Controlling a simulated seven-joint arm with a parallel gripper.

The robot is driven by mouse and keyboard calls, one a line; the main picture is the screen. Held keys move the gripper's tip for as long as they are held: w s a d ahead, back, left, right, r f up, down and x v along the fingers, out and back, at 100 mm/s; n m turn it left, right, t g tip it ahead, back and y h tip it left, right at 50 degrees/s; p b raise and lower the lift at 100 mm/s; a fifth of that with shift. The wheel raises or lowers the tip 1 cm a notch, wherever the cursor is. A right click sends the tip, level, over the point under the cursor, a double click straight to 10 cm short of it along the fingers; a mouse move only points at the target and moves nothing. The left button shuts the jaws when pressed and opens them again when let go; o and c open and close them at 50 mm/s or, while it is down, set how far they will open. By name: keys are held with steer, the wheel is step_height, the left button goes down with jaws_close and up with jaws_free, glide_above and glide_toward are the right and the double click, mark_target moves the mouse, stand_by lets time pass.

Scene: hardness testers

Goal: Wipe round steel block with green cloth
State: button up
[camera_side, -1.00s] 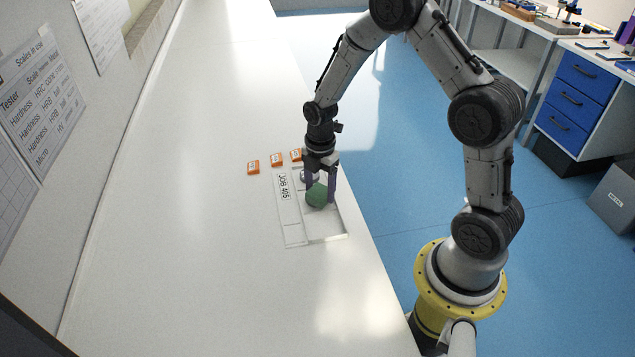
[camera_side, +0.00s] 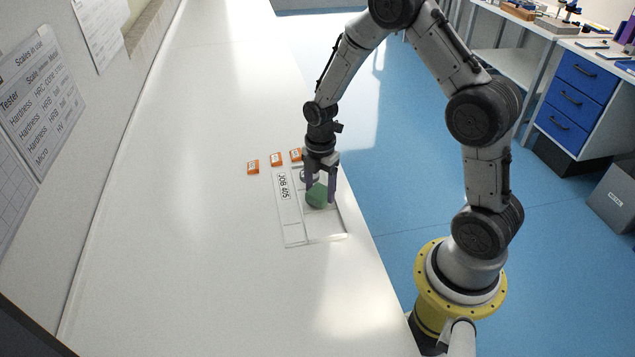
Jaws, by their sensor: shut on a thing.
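My gripper (camera_side: 320,190) points down over the clear tray and is shut on the green cloth (camera_side: 317,197), which bulges between its two fingers. A small round grey piece (camera_side: 312,175), which looks like the round steel block, shows in part just behind the cloth, in the far part of the tray. The gripper hides much of it, and I cannot tell whether the cloth touches it.
The clear tray (camera_side: 325,230) with a "JOB 405" label (camera_side: 284,187) lies near the right edge of the white bench (camera_side: 200,230). Several small orange boxes (camera_side: 276,159) stand just behind it. The bench to the left and in front is clear.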

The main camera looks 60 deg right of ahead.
steer(key=shift+w+d, duration=1.2)
steer(key=shift+w, duration=0.2)
step_height(320, 180, up, 8)
stand_by(0.8)
stand_by(0.5)
